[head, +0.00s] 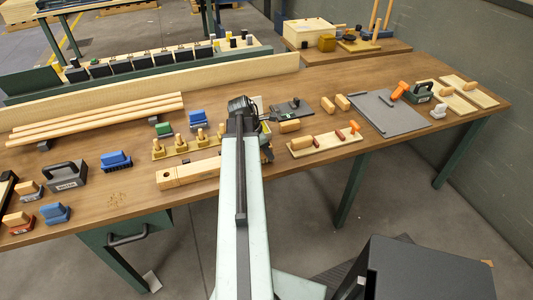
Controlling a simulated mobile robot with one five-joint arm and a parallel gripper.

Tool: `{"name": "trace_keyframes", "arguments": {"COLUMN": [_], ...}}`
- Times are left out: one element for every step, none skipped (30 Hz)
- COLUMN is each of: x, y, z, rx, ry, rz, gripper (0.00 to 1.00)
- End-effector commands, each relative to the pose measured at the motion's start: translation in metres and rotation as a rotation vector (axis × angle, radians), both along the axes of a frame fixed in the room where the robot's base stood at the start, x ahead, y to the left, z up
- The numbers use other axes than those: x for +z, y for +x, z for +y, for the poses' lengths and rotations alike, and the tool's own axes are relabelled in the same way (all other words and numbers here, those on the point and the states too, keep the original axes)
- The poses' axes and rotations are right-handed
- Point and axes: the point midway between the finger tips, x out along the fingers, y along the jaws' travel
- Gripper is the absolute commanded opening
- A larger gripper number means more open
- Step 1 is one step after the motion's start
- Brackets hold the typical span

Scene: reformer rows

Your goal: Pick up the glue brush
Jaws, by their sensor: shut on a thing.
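My gripper (243,105) is at the far end of my outstretched arm, over the middle of the wooden workbench (330,90). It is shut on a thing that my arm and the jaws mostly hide. I cannot make out that thing's shape, nor tell whether it is the glue brush. A small pale patch shows just right of the jaws. A small yellow-green thing (265,127) shows beside my arm, partly covered. No glue brush can be clearly told elsewhere on the bench.
A dark plate (291,110) lies right of my gripper. Left are a board with wooden pegs (160,152), a long wooden block (185,175) and blue-backed brushes (116,160). Right are a pale tray (328,146) and a grey mat (390,113). A wooden rail (150,82) runs behind.

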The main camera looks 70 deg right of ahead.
Motion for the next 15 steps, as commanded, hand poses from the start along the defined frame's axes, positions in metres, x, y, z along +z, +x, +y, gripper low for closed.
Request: {"name": "trace_keyframes", "arguments": {"x": [0.012,0.017,0.025,0.031,0.037,0.046,0.053,0.060,0.069,0.076,0.081,0.088,0.091,0.094,0.096], "y": [0.000,0.000,0.000,0.000,0.000,0.000,0.000,0.000,0.000,0.000,0.000,0.000,0.000,0.000,0.000], "z": [0.000,0.000,0.000,0.000,0.000,0.000,0.000,0.000,0.000,0.000,0.000,0.000,0.000,0.000,0.000], "rx": [0.000,0.000,0.000,0.000,0.000,0.000,0.000,0.000,0.000,0.000,0.000,0.000,0.000,0.000,0.000], "ry": [0.000,0.000,0.000,0.000,0.000,0.000,0.000,0.000,0.000,0.000,0.000,0.000,0.000,0.000,0.000], "rz": [0.000,0.000,0.000,0.000,0.000,0.000,0.000,0.000,0.000,0.000,0.000,0.000,0.000,0.000,0.000], "gripper": [0.00,0.00,0.00,0.00,0.00,0.00,0.00,0.00,0.00,0.00,0.00,0.00,0.00,0.00,0.00]}}
